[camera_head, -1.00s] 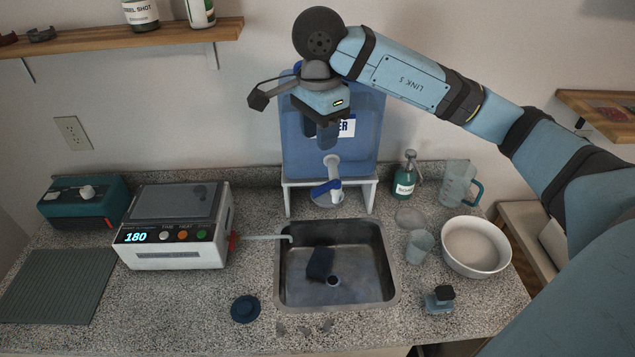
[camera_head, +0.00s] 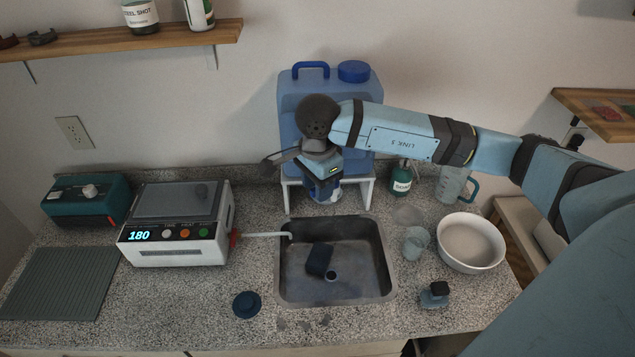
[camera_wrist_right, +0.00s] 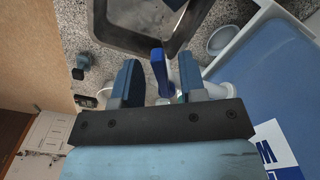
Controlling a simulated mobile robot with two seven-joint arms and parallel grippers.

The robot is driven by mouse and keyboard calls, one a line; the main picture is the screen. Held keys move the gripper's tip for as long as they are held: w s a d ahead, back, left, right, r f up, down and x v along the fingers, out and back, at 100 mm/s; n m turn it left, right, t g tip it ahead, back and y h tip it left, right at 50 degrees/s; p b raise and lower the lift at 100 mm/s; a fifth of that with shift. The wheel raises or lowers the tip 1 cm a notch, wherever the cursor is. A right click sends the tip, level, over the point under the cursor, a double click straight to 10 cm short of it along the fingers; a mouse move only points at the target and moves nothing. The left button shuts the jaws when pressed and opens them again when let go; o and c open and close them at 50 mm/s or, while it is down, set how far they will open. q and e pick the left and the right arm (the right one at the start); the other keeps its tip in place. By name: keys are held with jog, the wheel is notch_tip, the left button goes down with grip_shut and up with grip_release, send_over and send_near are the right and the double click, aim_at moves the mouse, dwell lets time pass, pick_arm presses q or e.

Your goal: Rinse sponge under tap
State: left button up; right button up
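A dark blue-black block, which looks like the sponge (camera_head: 319,259), lies in the metal sink (camera_head: 360,285) beside the drain. The blue water container (camera_head: 290,130) stands behind the sink on a white stand (camera_head: 367,190). My right gripper (camera_head: 325,190) is in front of the container at tap height and hides most of the tap in the head view. In the right wrist view, the tap's blue lever (camera_wrist_right: 159,70) stands between my open fingers. It shows closer to the right finger; I cannot tell whether they touch. My left gripper is not in view.
A white device reading 180 (camera_head: 175,235) stands left of the sink, with a thin spout (camera_head: 265,235) reaching its rim. A white bowl (camera_head: 470,243), a clear cup (camera_head: 415,242), a green bottle (camera_head: 402,180) and a jug (camera_head: 452,185) crowd the right side.

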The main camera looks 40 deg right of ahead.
grip_shut()
jog(key=shift+w, duration=0.1)
jog(key=shift+w+d+m+b, duration=0.1)
jog(key=shift+w+m+b, duration=0.3)
jog(key=shift+m+b, duration=0.7)
jog(key=shift+w+d+m+b, duration=0.1)
jog(key=shift+w+m+b, duration=0.25)
jog(key=shift+m+b, duration=0.75)
jog(key=shift+w+d+m+b, duration=0.1)
jog(key=shift+w+m+b, duration=0.3)
jog(key=shift+m+b, duration=0.65)
grip_release()
